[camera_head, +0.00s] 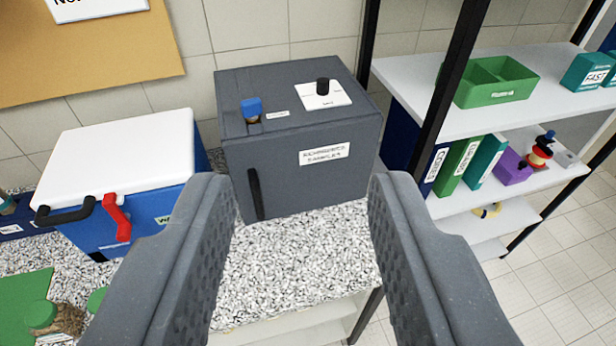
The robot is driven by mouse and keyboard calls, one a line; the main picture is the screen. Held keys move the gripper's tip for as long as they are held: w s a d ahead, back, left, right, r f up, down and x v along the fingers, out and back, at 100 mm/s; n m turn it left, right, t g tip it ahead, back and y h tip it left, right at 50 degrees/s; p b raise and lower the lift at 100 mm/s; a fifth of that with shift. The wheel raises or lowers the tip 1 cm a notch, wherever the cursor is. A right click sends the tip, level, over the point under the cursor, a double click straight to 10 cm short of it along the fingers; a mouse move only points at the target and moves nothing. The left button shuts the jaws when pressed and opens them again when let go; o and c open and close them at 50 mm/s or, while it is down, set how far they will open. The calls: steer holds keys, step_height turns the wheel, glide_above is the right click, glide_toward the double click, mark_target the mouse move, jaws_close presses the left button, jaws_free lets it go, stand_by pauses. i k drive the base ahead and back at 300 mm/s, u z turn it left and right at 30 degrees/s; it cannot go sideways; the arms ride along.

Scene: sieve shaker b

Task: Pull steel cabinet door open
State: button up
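The steel cabinet (290,170) is a dark grey box standing on a speckled countertop against the tiled wall. Its door faces me and looks shut, with a white label (324,154) at the upper right and a black vertical handle (256,194) at the left. My gripper (305,205) is open and empty, its two grey fingers wide apart. The fingers point toward the cabinet. The handle shows between them, closer to the left finger, and nothing is between the fingertips at close range.
A blue-capped item (251,108) and a black knob on a white plate (322,92) are on the cabinet's top. A blue cooler with a white lid (125,160) stands to the left. A shelf rack (430,72) with binders stands to the right. The counter before the cabinet is clear.

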mark_target(279, 175)
steer(key=z, duration=0.05)
steer(key=i, duration=1)
steer(key=z, duration=0.55)
steer(key=k, duration=1.65)
steer(key=u, duration=0.6)
steer(key=i, duration=1)
steer(key=z, duration=0.1)
